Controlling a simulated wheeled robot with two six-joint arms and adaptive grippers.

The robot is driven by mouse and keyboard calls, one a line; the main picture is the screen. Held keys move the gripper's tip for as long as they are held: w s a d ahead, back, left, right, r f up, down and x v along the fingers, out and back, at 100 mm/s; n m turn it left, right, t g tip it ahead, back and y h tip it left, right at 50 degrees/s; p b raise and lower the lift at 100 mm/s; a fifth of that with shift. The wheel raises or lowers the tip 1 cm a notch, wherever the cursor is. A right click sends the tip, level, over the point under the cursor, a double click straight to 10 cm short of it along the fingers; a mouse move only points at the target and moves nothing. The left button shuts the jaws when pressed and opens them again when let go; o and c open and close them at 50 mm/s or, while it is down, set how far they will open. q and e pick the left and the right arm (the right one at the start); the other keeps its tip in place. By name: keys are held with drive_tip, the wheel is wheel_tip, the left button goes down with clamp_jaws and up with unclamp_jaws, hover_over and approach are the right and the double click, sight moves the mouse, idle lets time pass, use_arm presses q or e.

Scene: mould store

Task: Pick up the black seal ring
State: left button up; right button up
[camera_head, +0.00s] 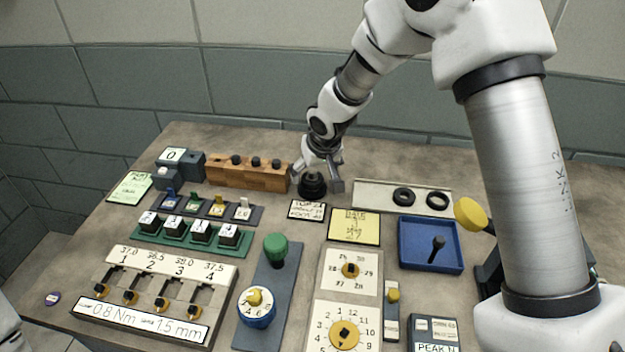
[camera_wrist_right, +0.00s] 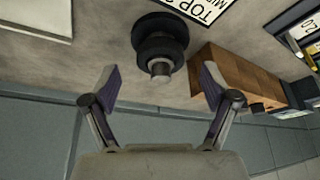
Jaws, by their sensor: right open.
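Two black rings lie flat and apart on a pale tray (camera_head: 375,189) at the back right: a left ring (camera_head: 403,197) and a right ring (camera_head: 437,201). A black stack of round parts (camera_head: 312,187) stands on the table left of the tray. In the right wrist view the stack (camera_wrist_right: 160,42) shows ring-like layers around a metal post. Which black ring is the seal ring, I cannot tell. My right gripper (camera_head: 318,176) is open and empty at the stack; in its wrist view the fingertips (camera_wrist_right: 161,82) are spread either side of the post's end, apart from it.
A wooden block (camera_head: 245,174) with dark knobs stands close left of the stack. A label (camera_head: 306,210) lies in front of it, and a yellow note (camera_head: 354,226) lies to the right. A blue tray (camera_head: 402,258) holds a dark knobbed part. A wall closes the back.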

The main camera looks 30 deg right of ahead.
drive_tip(key=shift+x, duration=0.95)
drive_tip(key=shift+r, duration=0.15)
drive_tip(key=shift+c, duration=0.3)
drive_tip(key=c, duration=1)
drive_tip(key=shift+c, duration=0.2)
drive_tip(key=shift+r, duration=0.45)
wheel_tip(320, 180, up, 35)
drive_tip(key=p, duration=0.8)
drive_tip(key=shift+f+p, duration=0.2)
drive_tip(key=shift+p, duration=0.2)
